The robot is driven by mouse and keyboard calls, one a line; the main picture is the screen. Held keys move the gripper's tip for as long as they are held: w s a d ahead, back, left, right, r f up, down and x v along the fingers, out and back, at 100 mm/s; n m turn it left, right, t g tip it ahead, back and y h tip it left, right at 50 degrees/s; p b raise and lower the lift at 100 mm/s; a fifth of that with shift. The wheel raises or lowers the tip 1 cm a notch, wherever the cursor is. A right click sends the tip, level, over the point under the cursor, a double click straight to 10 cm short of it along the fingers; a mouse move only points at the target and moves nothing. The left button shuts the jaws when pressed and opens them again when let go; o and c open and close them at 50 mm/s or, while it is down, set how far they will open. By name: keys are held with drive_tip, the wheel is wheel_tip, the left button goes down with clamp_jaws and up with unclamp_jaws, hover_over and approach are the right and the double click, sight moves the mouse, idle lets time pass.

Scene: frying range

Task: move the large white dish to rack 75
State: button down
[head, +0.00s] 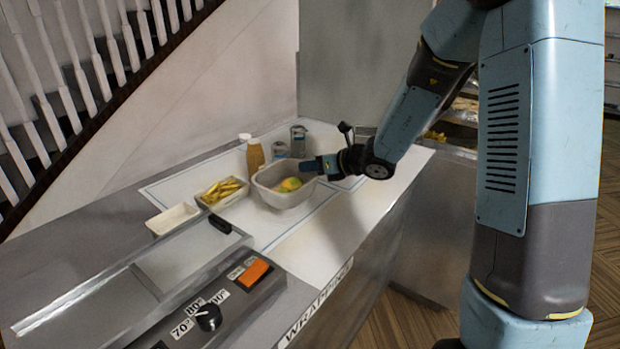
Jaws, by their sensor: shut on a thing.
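The large white dish (283,197) is a deep, pale, rounded tub on the white counter. Green and orange food pieces lie inside it. My gripper (308,167) reaches in from the right and is shut on the dish's right rim. The fingertips are small in the head view and partly hidden. I cannot tell whether the dish rests on the counter or is slightly raised. No rack marked 75 can be read in this view.
A tray of yellow fries (222,193) and a small empty white tray (172,219) stand left of the dish. A brown bottle (255,157) and grey-capped containers (298,142) stand behind. A control panel with a black knob (208,317) and orange switch (254,273) is in front.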

sight(308, 178)
drive_tip(key=shift+w+a+f, duration=0.15)
drive_tip(key=shift+w+f, duration=0.05)
drive_tip(key=shift+f, duration=0.05)
drive_tip(key=shift+w+a+f, duration=0.15)
drive_tip(key=shift+f, duration=1.65)
drive_tip(key=c, duration=1.2)
unclamp_jaws()
